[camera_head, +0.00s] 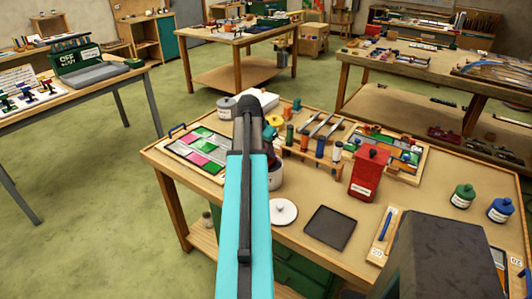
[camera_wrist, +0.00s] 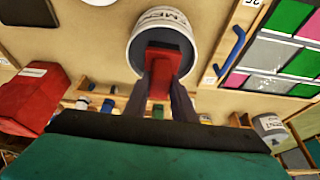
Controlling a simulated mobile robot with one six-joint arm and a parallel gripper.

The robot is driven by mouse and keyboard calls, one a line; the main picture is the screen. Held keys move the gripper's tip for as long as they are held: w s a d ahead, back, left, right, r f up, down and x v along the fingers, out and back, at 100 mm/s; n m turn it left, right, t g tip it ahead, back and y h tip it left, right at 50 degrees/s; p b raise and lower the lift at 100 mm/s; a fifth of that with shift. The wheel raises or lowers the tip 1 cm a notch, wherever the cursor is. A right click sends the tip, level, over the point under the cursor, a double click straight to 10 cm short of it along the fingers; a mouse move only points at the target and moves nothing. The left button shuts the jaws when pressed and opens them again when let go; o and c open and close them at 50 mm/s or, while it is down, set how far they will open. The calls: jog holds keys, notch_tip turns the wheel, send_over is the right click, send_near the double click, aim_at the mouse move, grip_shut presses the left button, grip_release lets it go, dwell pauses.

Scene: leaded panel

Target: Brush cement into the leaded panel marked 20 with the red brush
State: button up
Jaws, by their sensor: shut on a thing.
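My gripper (camera_wrist: 163,92) is shut on the red brush (camera_wrist: 166,68), whose head is at the mouth of a white cement pot (camera_wrist: 138,47). Its tip is hidden, so I cannot tell how deep it reaches. My arm hides much of the pot (camera_head: 276,180) in the head view. A leaded panel (camera_head: 203,146) with green, pink and white panes lies left of the pot. It also shows in the wrist view (camera_wrist: 268,55), near a tag that looks like 25. A tag (camera_head: 516,262) at the lower right looks like 20; my own body hides much there.
A white lid (camera_head: 283,211) and a black tray (camera_head: 330,228) lie in front of the pot. A red box (camera_head: 370,173) stands to the right, before another panel (camera_head: 410,158). A rack of tools (camera_head: 318,150) stands behind. Green (camera_head: 462,197) and blue (camera_head: 500,210) bottles stand far right.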

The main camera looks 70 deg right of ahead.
jog(key=shift+r+p, duration=1.5)
jog(key=shift+r, duration=1.2)
jog(key=shift+w, duration=0.1)
jog(key=shift+w+a, duration=0.15)
jog(key=shift+w, duration=0.1)
jog(key=w+a+n+t+y+b, duration=0.15)
jog(key=w+a+n, duration=0.35)
jog(key=w+a, duration=1.05)
jog(key=w+a+n+t+h+b, duration=0.1)
jog(key=w+a+n+t+b, duration=0.35)
jog(key=w+a, duration=1.05)
jog(key=w+a+n+y, duration=0.1)
jog(key=w+a+n, duration=0.3)
jog(key=a, duration=0.8)
jog(key=w+a+n+y+b, duration=0.1)
jog(key=w+a+n, duration=0.3)
jog(key=a, duration=0.8)
jog(key=w+a+n+y, duration=0.2)
jog(key=w+a+n, duration=0.2)
jog(key=a, duration=0.9)
jog(key=shift+w+b, duration=0.35)
jog(key=shift+w, duration=0.1)
jog(key=shift+f, duration=0.1)
